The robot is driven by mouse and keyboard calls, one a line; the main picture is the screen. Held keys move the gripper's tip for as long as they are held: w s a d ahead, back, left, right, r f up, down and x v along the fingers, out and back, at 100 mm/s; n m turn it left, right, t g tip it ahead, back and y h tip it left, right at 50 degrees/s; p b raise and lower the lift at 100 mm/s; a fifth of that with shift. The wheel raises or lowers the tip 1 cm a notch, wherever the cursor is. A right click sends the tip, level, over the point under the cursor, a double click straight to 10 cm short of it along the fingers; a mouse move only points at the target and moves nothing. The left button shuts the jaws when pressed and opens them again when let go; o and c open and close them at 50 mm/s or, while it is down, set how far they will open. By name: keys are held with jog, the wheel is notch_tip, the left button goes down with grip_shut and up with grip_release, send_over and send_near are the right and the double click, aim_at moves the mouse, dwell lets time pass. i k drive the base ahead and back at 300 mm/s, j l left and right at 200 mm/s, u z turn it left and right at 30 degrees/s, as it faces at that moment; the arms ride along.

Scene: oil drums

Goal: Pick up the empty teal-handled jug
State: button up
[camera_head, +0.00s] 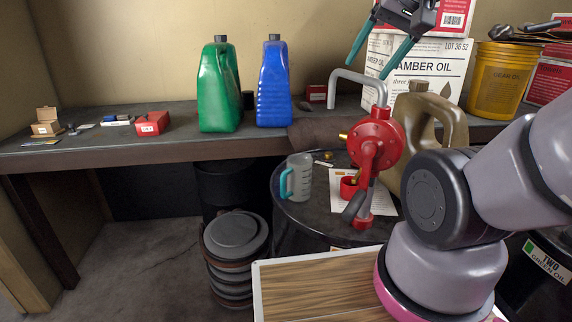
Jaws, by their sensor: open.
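The clear jug (301,178) with a teal handle (285,183) stands upright on the dark round drum top (322,217), near its left edge. It looks empty, with faint markings on its side. My gripper (380,58) is high at the upper right, with its two teal-green fingers apart and nothing between them. In the picture it is above and to the right of the jug, well apart from it, in front of the white oil boxes.
A red hand pump (374,148) with a grey spout stands right of the jug, beside a paper sheet (340,187). A tan jerrycan (430,118) is behind it. Green (218,88) and blue (273,85) bottles stand on the bench (100,150). A wooden board (325,288) is in front.

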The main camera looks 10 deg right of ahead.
aim_at(295, 181)
jog(key=z, duration=0.5)
jog(key=j+z, duration=0.35)
jog(key=k+j+z, duration=0.1)
jog(key=j+z, duration=0.2)
jog(key=k+j+z, duration=0.1)
jog(key=j+z, duration=0.25)
jog(key=k+j, duration=0.2)
jog(key=j, duration=0.25)
jog(key=k+j+z, duration=0.1)
jog(key=j, duration=0.35)
jog(key=k+j+z, duration=0.1)
jog(key=k+j, duration=0.15)
jog(key=j, duration=0.2)
jog(key=k+j, duration=0.25)
jog(key=j, duration=0.15)
jog(key=k+j+z, duration=0.1)
jog(key=j, duration=0.35)
jog(key=k, duration=0.1)
